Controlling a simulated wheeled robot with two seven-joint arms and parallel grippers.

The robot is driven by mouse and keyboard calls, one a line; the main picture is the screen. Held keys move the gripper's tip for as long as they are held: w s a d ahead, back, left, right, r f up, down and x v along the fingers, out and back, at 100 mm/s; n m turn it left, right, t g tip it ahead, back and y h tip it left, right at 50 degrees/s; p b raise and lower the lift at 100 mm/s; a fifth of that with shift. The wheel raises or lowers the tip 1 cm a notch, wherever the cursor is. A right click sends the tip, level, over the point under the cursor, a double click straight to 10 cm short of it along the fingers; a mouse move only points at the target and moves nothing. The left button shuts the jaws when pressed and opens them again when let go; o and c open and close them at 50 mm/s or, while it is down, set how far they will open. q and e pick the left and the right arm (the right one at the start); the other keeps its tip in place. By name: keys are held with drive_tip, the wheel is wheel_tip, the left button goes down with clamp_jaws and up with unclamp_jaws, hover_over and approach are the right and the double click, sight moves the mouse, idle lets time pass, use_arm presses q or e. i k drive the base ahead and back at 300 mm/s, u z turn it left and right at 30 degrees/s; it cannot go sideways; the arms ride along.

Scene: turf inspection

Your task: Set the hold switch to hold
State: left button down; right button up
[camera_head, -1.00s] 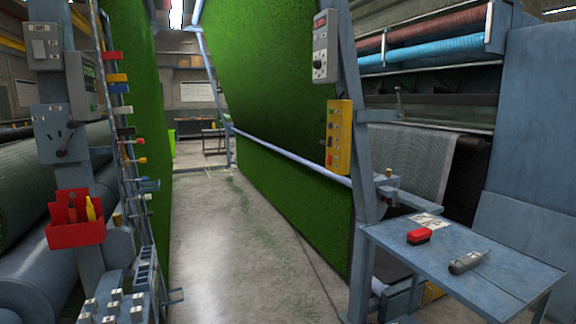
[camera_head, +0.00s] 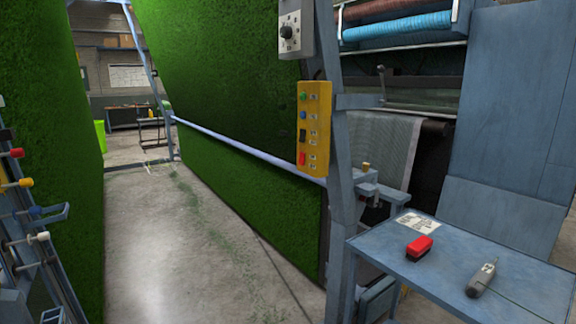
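A yellow control panel (camera_head: 318,130) is fixed to the blue-grey upright post right of the middle. It carries a green button (camera_head: 303,97), a blue one (camera_head: 303,115), a dark switch-like part (camera_head: 303,135) and a red part (camera_head: 302,158), with small labels beside them. Above it hangs a grey box (camera_head: 296,20) with a black round knob (camera_head: 286,32), its top cut off by the frame. The labels are too small to read, so I cannot tell which control is the hold switch or how it is set. Neither of my grippers is in view.
A blue table (camera_head: 400,255) at the lower right holds a red-and-black block (camera_head: 419,248), a grey handheld device (camera_head: 480,279) and a paper (camera_head: 418,223). Green turf (camera_head: 225,80) hangs behind a rail (camera_head: 245,150). A rack of coloured knobs stands left.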

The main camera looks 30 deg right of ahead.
sight(301, 155)
drive_tip(key=z, duration=0.35)
drive_tip(key=i, duration=0.7)
drive_tip(key=z, duration=1.25)
drive_tip(key=i, duration=0.5)
drive_tip(key=z, duration=0.5)
